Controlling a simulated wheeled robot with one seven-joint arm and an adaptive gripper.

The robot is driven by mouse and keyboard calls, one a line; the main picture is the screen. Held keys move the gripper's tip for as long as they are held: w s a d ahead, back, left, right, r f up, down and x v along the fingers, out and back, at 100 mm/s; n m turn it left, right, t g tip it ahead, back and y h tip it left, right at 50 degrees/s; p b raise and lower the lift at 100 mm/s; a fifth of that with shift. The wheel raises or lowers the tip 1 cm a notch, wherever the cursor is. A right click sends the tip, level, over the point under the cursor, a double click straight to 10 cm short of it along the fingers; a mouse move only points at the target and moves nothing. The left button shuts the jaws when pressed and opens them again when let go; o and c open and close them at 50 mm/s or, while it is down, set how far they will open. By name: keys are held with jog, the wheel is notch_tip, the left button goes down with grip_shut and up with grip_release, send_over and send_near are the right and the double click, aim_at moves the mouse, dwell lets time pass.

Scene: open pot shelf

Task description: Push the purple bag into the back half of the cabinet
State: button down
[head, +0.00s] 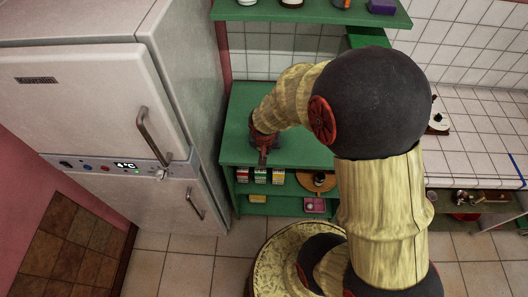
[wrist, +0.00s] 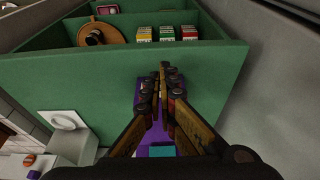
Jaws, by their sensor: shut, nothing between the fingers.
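A purple bag (wrist: 143,92) with a teal patch (wrist: 162,151) lies beneath my gripper on the green cabinet top (wrist: 95,85). My gripper's fingers cover much of the bag, so its full outline is hidden. In the head view my arm and gripper hide it. My gripper (wrist: 163,72) is shut, with its fingertips together over the bag's edge nearest the cabinet front. Whether they touch the bag I cannot tell. In the head view my gripper (head: 263,152) is low over the left part of the green surface (head: 300,150).
A white fridge (head: 95,95) stands close on the left. Small boxes (head: 260,175) and a round wooden board (head: 317,181) sit on the shelf below. A tiled counter (head: 470,150) is at the right.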

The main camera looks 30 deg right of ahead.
jog(key=x, duration=0.3)
jog(key=w+b+x, duration=0.1)
jog(key=x, duration=0.3)
jog(key=d+x, duration=0.1)
jog(key=x, duration=0.2)
jog(key=shift+w+d+r+b, duration=0.15)
jog(key=shift+w+r+b, duration=0.05)
jog(key=shift+w+b, duration=0.15)
jog(key=shift+w+d, duration=0.4)
jog(key=shift+w, duration=0.25)
jog(key=w+d, duration=0.3)
jog(key=w, duration=0.2)
jog(key=w+d, duration=0.4)
jog(key=w, duration=0.2)
jog(key=w+d, duration=0.4)
jog(key=w, duration=0.1)
jog(key=shift+w+d+b, duration=0.2)
jog(key=shift+w+b, duration=0.15)
jog(key=shift+w, duration=0.05)
jog(key=shift+f, duration=0.1)
